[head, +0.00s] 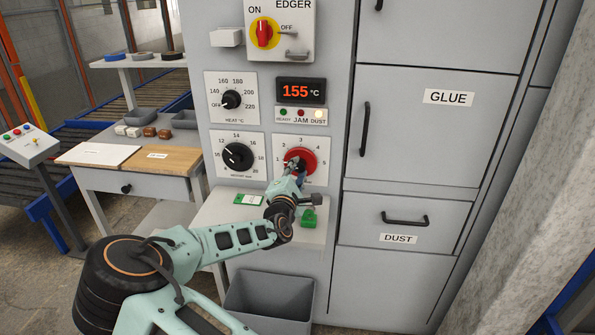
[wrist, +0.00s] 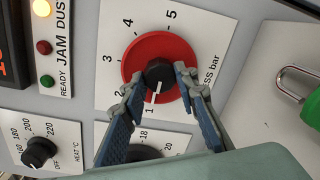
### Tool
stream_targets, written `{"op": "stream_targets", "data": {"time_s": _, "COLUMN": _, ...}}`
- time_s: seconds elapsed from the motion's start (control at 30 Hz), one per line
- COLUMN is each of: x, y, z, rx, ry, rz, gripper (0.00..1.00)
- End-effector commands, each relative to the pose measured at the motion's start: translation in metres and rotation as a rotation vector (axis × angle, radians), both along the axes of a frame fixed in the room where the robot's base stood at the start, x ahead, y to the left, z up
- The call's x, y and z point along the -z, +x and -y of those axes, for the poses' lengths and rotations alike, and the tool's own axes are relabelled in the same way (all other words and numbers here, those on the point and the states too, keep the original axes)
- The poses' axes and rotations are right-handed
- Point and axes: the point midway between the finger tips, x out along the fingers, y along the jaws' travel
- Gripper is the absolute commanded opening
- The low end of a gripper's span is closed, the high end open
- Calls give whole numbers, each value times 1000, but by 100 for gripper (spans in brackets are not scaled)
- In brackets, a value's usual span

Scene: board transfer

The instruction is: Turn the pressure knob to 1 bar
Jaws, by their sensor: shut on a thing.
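The pressure knob (head: 309,156) is a red disc with a black centre grip, on a white dial plate (head: 320,142) marked 1 to 5. In the wrist view the black grip (wrist: 160,71) sits between the two fingers of my gripper (wrist: 160,84), and the plate reads "PRESS bar". A white pointer line on the knob (wrist: 157,89) points at or very near the 1. In the head view my gripper (head: 297,168) covers the lower part of the knob. My gripper is shut on the knob's grip.
A display (head: 301,91) reads 155 °C. A green padlock (head: 309,219) and a green-and-white card (head: 249,200) lie on the shelf below. A grey bin (head: 268,296) stands beneath.

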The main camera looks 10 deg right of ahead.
Motion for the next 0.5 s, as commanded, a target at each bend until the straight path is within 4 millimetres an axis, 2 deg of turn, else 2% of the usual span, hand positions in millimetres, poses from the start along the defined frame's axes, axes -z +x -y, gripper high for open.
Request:
{"op": "stream_targets", "data": {"time_s": 0.03, "x": 0, "y": 0, "z": 1, "rx": 2, "ry": -1, "rz": -2, "gripper": 3}}
{"op": "stream_targets", "data": {"time_s": 0.07, "x": 0, "y": 0, "z": 1, "rx": 2, "ry": -1, "rz": -2, "gripper": 28}}
{"op": "stream_targets", "data": {"time_s": 0.2, "x": 0, "y": 0, "z": 1, "rx": 1, "ry": -1, "rz": -1, "gripper": 44}}
{"op": "stream_targets", "data": {"time_s": 0.5, "x": 0, "y": -1, "z": 0, "rx": 0, "ry": 0, "rz": 0, "gripper": 45}}
